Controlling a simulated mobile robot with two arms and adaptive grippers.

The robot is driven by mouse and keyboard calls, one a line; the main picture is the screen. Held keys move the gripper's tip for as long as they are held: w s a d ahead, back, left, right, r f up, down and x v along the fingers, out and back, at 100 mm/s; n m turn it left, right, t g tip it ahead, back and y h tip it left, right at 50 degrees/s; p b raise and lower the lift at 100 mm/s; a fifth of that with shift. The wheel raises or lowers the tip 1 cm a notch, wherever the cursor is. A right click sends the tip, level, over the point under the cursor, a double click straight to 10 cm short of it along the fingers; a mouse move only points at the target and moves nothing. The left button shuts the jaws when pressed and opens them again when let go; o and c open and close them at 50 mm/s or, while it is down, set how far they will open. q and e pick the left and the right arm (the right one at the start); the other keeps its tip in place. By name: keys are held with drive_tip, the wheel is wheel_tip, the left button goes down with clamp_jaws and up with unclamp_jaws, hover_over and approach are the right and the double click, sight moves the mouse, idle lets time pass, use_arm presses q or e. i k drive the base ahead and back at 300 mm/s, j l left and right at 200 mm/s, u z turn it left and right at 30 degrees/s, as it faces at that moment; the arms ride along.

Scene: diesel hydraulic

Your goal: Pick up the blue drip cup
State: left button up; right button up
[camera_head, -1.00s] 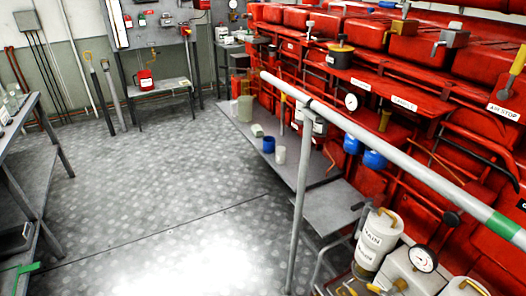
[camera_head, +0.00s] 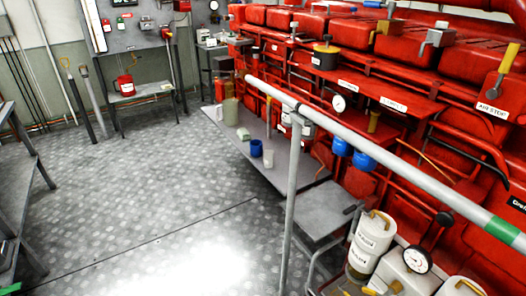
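The blue drip cup (camera_head: 256,148) stands on the grey metal shelf (camera_head: 262,176) that runs along the red engine. A white cup (camera_head: 268,159) stands just to the right of it and nearer. No gripper touches the blue cup. Neither of my grippers is in view.
A grey handrail with an upright post (camera_head: 290,205) stands in front of the red engine (camera_head: 400,100), to the right of the cup. A pale green container (camera_head: 230,112) stands farther back on the shelf. White canisters (camera_head: 372,240) are at the lower right. The checkered floor (camera_head: 150,190) is open.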

sight(256, 149)
drive_tip(key=i+j+z, duration=0.15)
drive_tip(key=z, duration=0.25)
drive_tip(key=i+j+z, duration=0.25)
drive_tip(key=z, duration=0.2)
